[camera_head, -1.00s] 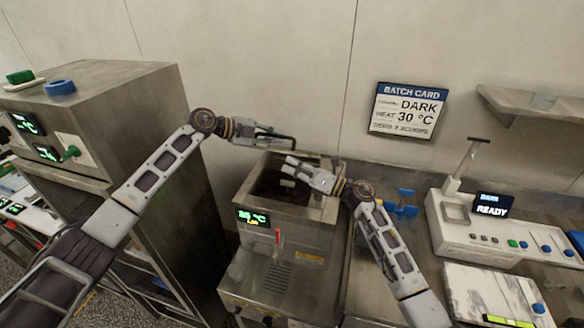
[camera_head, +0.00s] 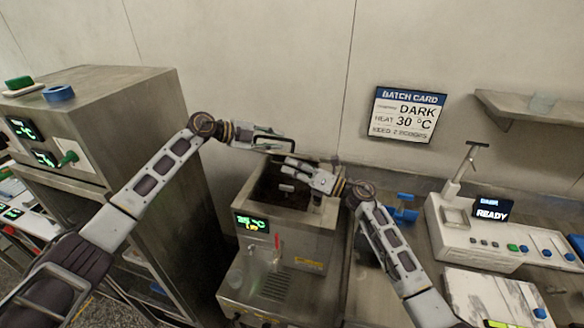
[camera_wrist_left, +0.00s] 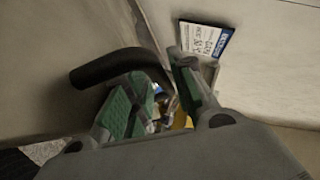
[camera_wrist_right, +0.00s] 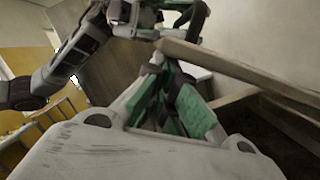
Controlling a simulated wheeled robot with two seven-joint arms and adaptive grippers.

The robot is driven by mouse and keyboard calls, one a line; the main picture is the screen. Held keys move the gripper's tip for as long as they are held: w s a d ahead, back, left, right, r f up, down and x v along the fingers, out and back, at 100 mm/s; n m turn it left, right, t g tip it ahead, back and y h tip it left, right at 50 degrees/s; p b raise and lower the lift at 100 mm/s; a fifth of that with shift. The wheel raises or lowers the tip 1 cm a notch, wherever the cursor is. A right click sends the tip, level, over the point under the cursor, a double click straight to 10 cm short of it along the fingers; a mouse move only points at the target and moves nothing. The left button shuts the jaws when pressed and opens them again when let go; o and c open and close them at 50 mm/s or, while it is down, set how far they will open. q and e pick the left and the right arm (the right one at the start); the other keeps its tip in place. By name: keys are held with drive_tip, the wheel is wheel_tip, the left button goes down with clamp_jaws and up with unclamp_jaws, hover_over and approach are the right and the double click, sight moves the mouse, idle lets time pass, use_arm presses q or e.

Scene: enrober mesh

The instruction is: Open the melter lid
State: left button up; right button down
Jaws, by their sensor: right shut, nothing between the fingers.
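The melter (camera_head: 312,240) is a steel box with a green display, and its top shows a dark opening. A small grey piece shows inside it; I cannot tell what it is. I cannot clearly make out the lid. My left gripper (camera_head: 272,140) is above the back of the melter, its green-padded fingers apart in the left wrist view (camera_wrist_left: 160,90). A curved black bar (camera_wrist_left: 105,68) shows at these fingers; I cannot tell whether it touches them. My right gripper (camera_head: 290,163) is shut and empty over the melter's right side, below the left gripper. A straight edge (camera_wrist_right: 245,75) passes beyond its fingers.
A tall steel cabinet (camera_head: 120,110) stands left of the melter. A white machine with a READY screen (camera_head: 492,208) stands on the right counter. A batch card (camera_head: 407,113) hangs on the back wall, and a shelf (camera_head: 515,115) is at the upper right.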

use_arm(q)
drive_tip(key=shift+s+f, duration=0.2)
drive_tip(key=shift+f, duration=0.4)
drive_tip(key=shift+w+r, duration=0.15)
drive_tip(key=shift+r, duration=2.65)
drive_tip(key=shift+w+r, duration=0.1)
drive_tip(key=shift+r, duration=2.65)
drive_tip(key=shift+s+r, duration=0.1)
